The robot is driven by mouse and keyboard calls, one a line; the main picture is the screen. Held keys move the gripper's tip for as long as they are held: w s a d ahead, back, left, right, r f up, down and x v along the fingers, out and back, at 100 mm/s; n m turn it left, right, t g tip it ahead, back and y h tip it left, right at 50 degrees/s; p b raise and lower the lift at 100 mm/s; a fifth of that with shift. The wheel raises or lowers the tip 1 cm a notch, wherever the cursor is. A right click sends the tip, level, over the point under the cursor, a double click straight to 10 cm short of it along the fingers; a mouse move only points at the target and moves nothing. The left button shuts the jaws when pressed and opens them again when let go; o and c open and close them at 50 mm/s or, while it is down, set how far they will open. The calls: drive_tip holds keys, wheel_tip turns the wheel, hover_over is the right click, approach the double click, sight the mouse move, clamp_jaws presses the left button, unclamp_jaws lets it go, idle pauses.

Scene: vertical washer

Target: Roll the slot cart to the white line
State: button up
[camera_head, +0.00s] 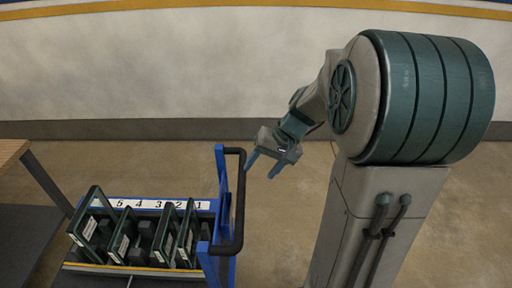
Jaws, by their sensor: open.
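The slot cart (150,207) stands at the lower left, with a blue frame and a white strip numbered 5 to 1. Several dark green panels (122,234) stand in its slots. A black bar handle (240,205) is fixed to the blue upright on its right end. My gripper (264,172) is open and empty, with its two blue fingers pointing down. In the picture it is just right of the handle's top; I cannot tell the gap in depth. No white line on the floor is in view. The cart's lower part is cut off by the frame edge.
A pale wall (170,65) with a dark base strip runs across the back. Bare brown floor (285,225) lies right of the cart.

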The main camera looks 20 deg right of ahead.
sight(242, 190)
drive_tip(key=b+x, duration=0.3)
drive_tip(key=x, duration=0.1)
drive_tip(key=b+x, duration=0.3)
drive_tip(key=x, duration=0.1)
drive_tip(key=b+x, duration=0.3)
drive_tip(key=x, duration=0.1)
drive_tip(key=shift+w+a+f, duration=0.2)
drive_tip(key=shift+w+f, duration=0.1)
drive_tip(key=shift+w, duration=0.1)
drive_tip(key=shift+c, duration=0.3)
clamp_jaws()
drive_tip(key=shift+a, duration=0.1)
